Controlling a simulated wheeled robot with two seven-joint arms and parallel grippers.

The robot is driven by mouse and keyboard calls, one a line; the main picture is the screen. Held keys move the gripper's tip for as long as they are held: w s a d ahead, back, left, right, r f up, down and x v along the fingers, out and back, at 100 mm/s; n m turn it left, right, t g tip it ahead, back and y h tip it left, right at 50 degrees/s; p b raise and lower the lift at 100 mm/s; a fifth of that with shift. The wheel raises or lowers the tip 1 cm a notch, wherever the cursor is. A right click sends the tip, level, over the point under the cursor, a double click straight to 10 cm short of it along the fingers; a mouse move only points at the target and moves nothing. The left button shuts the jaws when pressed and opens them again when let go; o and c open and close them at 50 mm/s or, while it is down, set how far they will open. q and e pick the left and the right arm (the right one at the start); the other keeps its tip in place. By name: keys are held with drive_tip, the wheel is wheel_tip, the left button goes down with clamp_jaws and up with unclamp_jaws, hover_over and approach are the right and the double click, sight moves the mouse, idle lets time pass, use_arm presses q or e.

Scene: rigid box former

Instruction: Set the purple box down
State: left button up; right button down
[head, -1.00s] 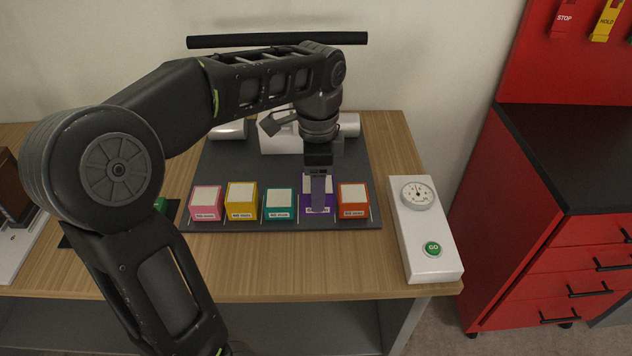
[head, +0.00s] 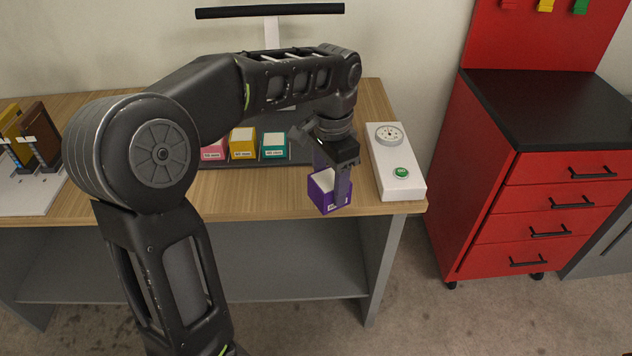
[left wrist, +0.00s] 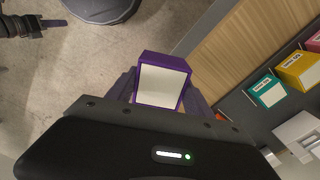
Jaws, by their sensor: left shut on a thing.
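The purple box (head: 323,194), with a pale top and a label on its front, is held in my left gripper (head: 332,186). The gripper is shut on it, one finger on each side. In the head view the box is at the bench's front edge, in front of the dark mat. In the left wrist view the box (left wrist: 163,80) sits between the fingers with floor behind it, and the bench lies to its right. Part of a dark arm, seemingly my right gripper (left wrist: 42,24), shows at the top left of that view; its jaw state is unclear.
Pink (head: 214,151), yellow (head: 243,145) and teal (head: 273,147) boxes stand on the dark mat. A white panel with a gauge and a green GO button (head: 401,172) is right of the purple box. A red cabinet (head: 530,165) stands further right.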

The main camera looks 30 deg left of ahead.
use_arm(q)
drive_tip(key=w+d+f+n, duration=0.5)
drive_tip(key=w+d+f, duration=0.1)
drive_tip(key=d+f, duration=0.3)
drive_tip(key=shift+d+f, duration=0.4)
drive_tip(key=shift+d, duration=0.35)
drive_tip(key=shift+s, duration=0.1)
